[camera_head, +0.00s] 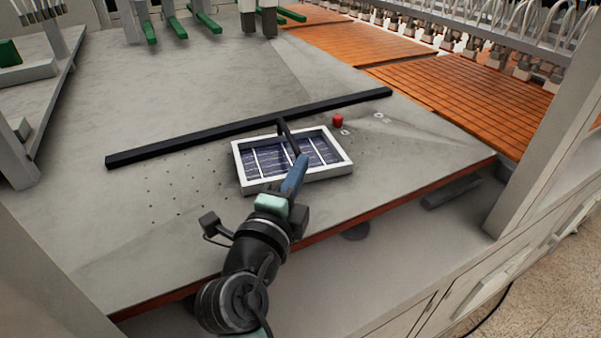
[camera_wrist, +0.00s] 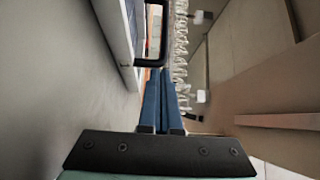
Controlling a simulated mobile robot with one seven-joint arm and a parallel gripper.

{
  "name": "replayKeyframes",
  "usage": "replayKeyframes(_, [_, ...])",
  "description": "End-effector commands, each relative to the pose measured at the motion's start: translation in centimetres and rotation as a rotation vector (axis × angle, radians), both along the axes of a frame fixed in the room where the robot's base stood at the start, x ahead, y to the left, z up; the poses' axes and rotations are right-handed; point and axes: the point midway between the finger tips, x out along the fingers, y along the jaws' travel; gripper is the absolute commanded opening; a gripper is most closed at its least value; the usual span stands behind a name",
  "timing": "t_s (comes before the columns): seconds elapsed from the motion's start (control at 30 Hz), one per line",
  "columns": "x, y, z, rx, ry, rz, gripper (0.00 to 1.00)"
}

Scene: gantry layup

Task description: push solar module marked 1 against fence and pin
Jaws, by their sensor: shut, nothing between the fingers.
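The solar module (camera_head: 268,160) lies flat on the grey table, with a white frame, dark cells and a black bar-like handle (camera_head: 286,136). I cannot read a number on it. A small red pin (camera_head: 338,120) stands beyond the module's far right corner. My gripper (camera_head: 302,159) is shut and empty, its blue fingers over the module's near right part, close to the handle. In the wrist view the shut fingertips (camera_wrist: 161,71) are beside the handle (camera_wrist: 150,62); contact is unclear.
The grey table (camera_head: 150,100) is clear left of the module and has rows of small holes. Orange slatted panels (camera_head: 470,90) are at the back right. A grey post (camera_head: 545,120) rises at the right.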

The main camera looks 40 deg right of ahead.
Motion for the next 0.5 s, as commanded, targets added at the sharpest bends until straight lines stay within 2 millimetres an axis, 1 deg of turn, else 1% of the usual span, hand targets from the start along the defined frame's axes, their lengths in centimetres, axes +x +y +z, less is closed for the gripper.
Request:
replayKeyframes(0.03, [0.6, -0.1, -0.6, 0.000, -0.004, 0.001, 0.00])
replayKeyframes(0.13, [1.9, -0.4, -0.8, 0.000, -0.004, 0.001, 0.00])
replayKeyframes(0.3, [4.1, -0.9, -0.8, 0.000, -0.004, 0.003, 0.00])
replayKeyframes(0.5, [6.3, -1.4, -0.6, 0.001, -0.002, 0.003, 0.00])
